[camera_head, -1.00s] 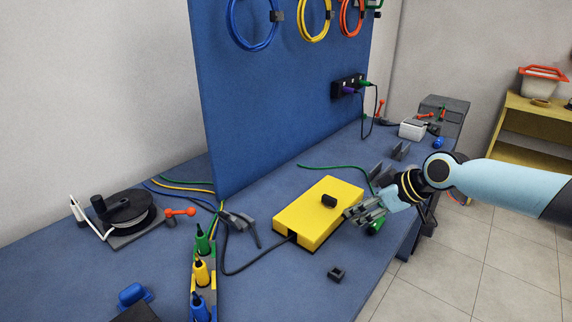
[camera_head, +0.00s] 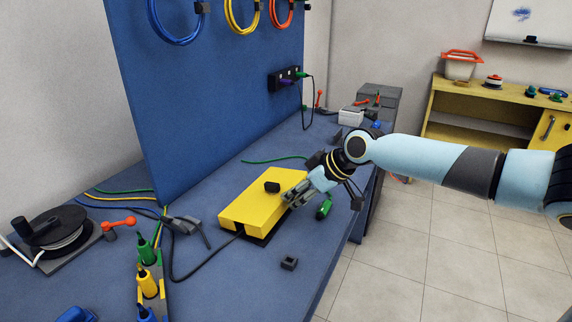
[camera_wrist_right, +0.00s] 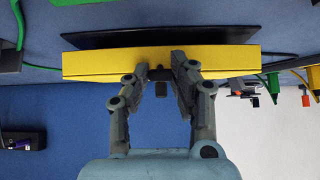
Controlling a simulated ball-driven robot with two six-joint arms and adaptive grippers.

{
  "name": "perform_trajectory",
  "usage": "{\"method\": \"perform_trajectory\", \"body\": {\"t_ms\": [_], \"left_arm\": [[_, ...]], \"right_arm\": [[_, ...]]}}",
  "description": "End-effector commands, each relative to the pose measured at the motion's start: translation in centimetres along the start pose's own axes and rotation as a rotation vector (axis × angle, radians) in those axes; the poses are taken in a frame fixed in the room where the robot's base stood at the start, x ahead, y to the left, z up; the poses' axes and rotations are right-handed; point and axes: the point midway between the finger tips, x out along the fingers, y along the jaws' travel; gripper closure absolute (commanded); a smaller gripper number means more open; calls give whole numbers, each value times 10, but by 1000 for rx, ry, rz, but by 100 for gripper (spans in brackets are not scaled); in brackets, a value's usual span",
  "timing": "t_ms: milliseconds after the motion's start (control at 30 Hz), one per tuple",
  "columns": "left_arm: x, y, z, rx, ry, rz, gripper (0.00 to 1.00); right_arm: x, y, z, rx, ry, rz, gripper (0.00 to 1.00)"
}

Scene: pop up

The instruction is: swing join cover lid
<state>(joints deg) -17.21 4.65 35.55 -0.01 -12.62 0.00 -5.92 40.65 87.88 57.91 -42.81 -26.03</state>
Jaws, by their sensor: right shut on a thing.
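The yellow cover lid (camera_head: 245,203) is a flat box shape on the blue bench in the head view. A short black knob (camera_head: 272,187) stands on it. A dark strip (camera_head: 262,239) shows under its near edge, and a dark plate (camera_wrist_right: 160,37) shows beyond the yellow side in the wrist view. My right gripper (camera_head: 291,196) reaches in from the right, its fingertips at the knob. In the wrist view the fingers (camera_wrist_right: 160,76) stand on either side of the black knob, against the yellow lid (camera_wrist_right: 100,64). The fingertip contact is partly hidden. My left gripper is out of view.
A small dark block (camera_head: 289,263) lies in front of the lid. A green-ended thing (camera_head: 324,209) lies under my right wrist. A black cable (camera_head: 190,276) runs left from the lid. The blue panel (camera_head: 210,110) rises behind.

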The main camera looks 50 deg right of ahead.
Motion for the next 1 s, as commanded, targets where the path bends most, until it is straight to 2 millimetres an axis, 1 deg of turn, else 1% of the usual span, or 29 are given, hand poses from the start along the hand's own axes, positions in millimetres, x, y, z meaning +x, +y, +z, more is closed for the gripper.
{"method": "perform_trajectory", "body": {"t_ms": [33, 200, 533, 667, 1000], "left_arm": [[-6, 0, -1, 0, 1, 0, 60], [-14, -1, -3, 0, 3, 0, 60], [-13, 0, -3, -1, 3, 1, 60], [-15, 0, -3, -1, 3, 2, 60], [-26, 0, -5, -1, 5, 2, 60]], "right_arm": [[-4, 0, -10, -1, 8, 1, 98], [-10, 0, -22, -1, 7, 1, 98], [-10, 0, -21, 0, 4, 0, 98], [-10, 0, -25, 0, 4, 0, 98], [-15, 0, -54, 0, 7, 0, 98]]}}
